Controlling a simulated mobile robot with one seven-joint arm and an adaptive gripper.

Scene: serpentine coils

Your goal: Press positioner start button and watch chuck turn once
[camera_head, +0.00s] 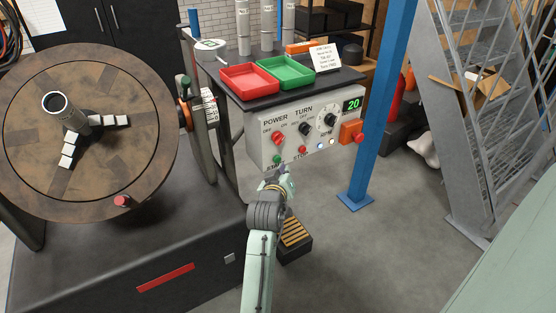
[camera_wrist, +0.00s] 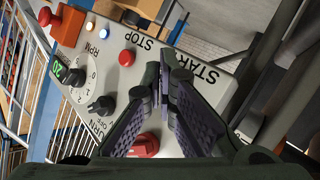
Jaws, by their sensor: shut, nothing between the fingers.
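The positioner's control panel (camera_head: 290,128) is a light box with POWER and TURN knobs, an RPM dial and a green display reading 20. The green START button (camera_head: 277,160) is at its lower left, with the red STOP button (camera_head: 303,149) to its right. My gripper (camera_head: 272,175) is shut and empty, just below and in front of START. In the wrist view the fingertips (camera_wrist: 165,68) cover the START button beside its label; contact cannot be told. The red STOP button (camera_wrist: 127,57) shows there clear of the fingers.
Red (camera_head: 249,80) and green (camera_head: 287,72) trays sit above the panel. A red button on an orange box (camera_head: 351,131) is at its right end. A blue post (camera_head: 384,110) and metal stairs (camera_head: 480,120) stand right. Grey floor lies open between.

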